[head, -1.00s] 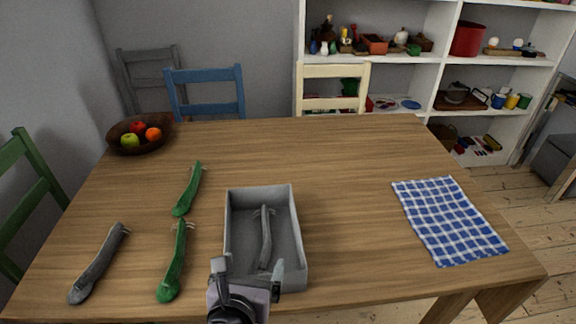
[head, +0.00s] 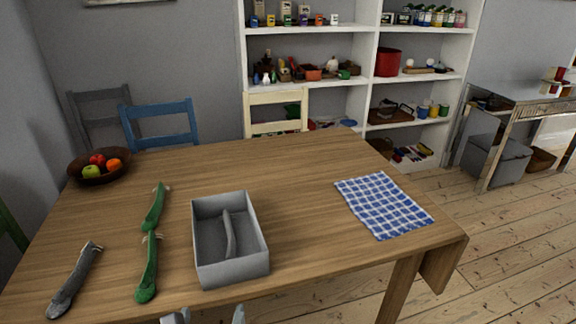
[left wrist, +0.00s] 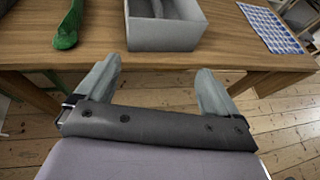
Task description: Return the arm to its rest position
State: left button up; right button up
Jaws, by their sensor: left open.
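My left gripper (head: 204,316) shows only by its fingertips at the bottom edge of the head view, in front of the table's near edge. In the left wrist view the same gripper (left wrist: 158,88) has its two fingers wide apart with nothing between them. The grey box (head: 232,272) stands on the table beyond the gripper, and its front wall shows in the wrist view (left wrist: 165,36). A grey long object (head: 229,235) lies inside the box. My right gripper is in neither view.
The wooden table (head: 300,180) holds two green long objects (head: 155,207) (head: 147,270), a grey one (head: 75,282), a fruit bowl (head: 98,174) and a blue checked cloth (head: 383,205). Chairs and shelves stand behind. Floor on the right is open.

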pick_arm(q)
jog(key=s+d+f+n+g+h, duration=0.1)
jog(key=s+f+n+g+h, duration=0.1)
jog(key=f+n, duration=0.5)
jog(key=s+d+f+n+g+h, duration=0.1)
jog(key=s+f+n+h, duration=0.15)
jog(key=n, duration=0.75)
jog(key=s+a+f+n, duration=0.2)
jog(key=s+a+n, duration=0.1)
jog(key=n, duration=0.5)
jog(key=s+a+f+n+y, duration=0.1)
jog(key=s+a+f+n, duration=0.1)
jog(key=a+n, duration=0.4)
jog(key=shift+s+f+n, duration=0.4)
jog(key=shift+f+n, duration=0.15)
jog(key=shift+n, duration=0.35)
